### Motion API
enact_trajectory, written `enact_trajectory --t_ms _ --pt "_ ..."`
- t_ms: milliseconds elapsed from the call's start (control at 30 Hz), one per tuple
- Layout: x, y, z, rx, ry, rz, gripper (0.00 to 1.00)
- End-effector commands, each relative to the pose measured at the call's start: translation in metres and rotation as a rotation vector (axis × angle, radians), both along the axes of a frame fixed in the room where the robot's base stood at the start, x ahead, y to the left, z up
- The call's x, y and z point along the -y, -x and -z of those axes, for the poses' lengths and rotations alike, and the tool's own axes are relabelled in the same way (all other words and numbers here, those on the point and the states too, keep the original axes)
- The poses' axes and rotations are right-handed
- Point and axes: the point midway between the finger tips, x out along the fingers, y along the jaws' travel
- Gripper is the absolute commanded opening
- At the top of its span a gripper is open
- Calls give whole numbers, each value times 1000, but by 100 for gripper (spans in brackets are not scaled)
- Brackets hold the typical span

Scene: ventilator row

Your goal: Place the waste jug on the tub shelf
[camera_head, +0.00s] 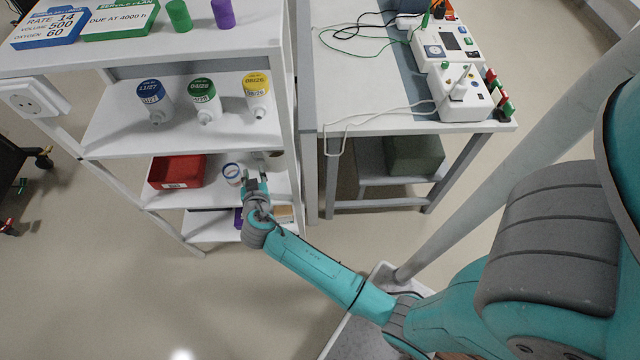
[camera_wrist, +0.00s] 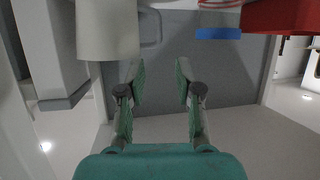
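In the head view, a small white round container (camera_head: 232,174) with a blue ring on it stands on the shelf level (camera_head: 200,196) that also holds a red tub (camera_head: 177,172). I cannot tell for sure whether it is the waste jug. My gripper (camera_head: 256,182) is at this level, just right of the container. In the wrist view, my gripper (camera_wrist: 158,68) is open with nothing between its fingers. A pale tapered cylinder (camera_wrist: 107,30) is at upper left, apart from the fingers.
The level above holds bottles with blue (camera_head: 153,98), green (camera_head: 203,100) and yellow (camera_head: 257,94) tops. The top shelf has signs and two coloured cylinders. A table (camera_head: 375,100) with devices stands to the right. A white post (camera_head: 520,160) rises nearby. Floor in front is clear.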

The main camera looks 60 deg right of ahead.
Motion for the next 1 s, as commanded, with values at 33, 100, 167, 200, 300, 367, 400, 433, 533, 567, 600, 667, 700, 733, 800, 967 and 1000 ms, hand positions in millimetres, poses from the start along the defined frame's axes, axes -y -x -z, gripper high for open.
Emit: enact_trajectory --t_ms 33,100,167,200,300,367,400,433,533,567,600,667,700,733,800,967,1000 --pt "0 0 0 0 0 0 34" --pt "0 1 0 -1 0 -1 34" --pt "-1 4 3 -6 -1 -9 34" --pt "-3 9 6 -12 -3 -20 34" --pt "-11 32 18 -37 -12 -74 34" --pt "-18 52 27 -57 -18 -122 34" --pt "-23 67 33 -70 -23 -158 34" --pt "-28 79 36 -78 -27 -186 34" --pt "-43 118 43 -98 -39 -277 34" --pt "-48 129 44 -102 -41 -304 34" --pt "-54 145 44 -106 -44 -338 34" --pt "-62 168 43 -108 -51 -386 34" --pt "-68 183 40 -108 -53 -418 34" --pt "-72 194 38 -106 -55 -441 34" --pt "-81 220 31 -100 -58 -490 34" --pt "-100 276 3 -71 -60 -587 34" --pt "-104 289 -5 -62 -59 -608 34"
